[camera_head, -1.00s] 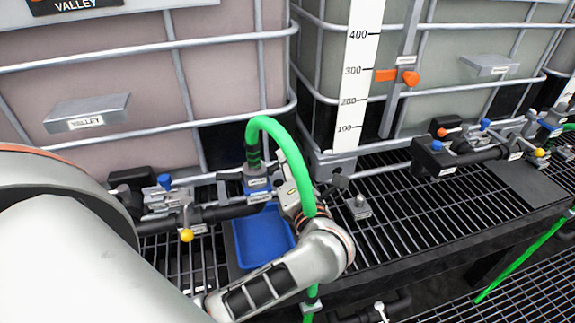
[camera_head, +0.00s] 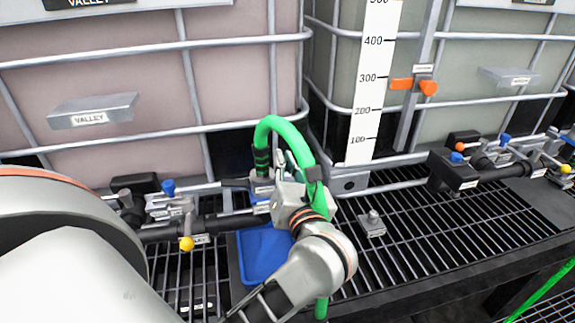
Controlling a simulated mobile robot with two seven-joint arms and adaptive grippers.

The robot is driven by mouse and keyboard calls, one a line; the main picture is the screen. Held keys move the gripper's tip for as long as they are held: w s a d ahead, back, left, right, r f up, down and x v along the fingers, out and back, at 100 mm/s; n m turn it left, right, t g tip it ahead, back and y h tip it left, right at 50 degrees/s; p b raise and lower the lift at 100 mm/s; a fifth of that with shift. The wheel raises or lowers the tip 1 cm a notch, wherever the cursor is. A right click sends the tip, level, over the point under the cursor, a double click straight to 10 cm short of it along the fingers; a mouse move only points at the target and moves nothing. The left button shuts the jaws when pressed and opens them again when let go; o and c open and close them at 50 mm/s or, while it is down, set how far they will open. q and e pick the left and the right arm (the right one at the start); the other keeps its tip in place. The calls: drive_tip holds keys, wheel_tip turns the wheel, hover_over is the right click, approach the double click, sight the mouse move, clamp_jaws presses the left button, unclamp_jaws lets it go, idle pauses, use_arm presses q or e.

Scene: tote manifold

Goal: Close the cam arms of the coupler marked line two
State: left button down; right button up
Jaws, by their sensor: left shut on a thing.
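A grey coupler (camera_head: 262,184) sits on the pipe manifold above the blue tray, at the lower end of a looped green hose (camera_head: 290,130). Its label is too small to read, so I cannot tell which line it is. My left gripper (camera_head: 287,180) is right beside the coupler, partly in front of the hose. It is shut on a cam arm at the coupler's right side, as far as I can tell; its fingertips and the held part are mostly hidden. How far each cam arm is turned is not clear. My right gripper is not in view.
A blue tray (camera_head: 262,256) lies on the black grating below the coupler. A valve with a yellow knob (camera_head: 186,243) is to the left. A small grey block (camera_head: 373,223) stands on the grating at right. Caged tanks fill the back. Open grating lies to the right.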

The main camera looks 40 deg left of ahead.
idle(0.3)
use_arm(q)
drive_tip(key=c, duration=2.2)
unclamp_jaws()
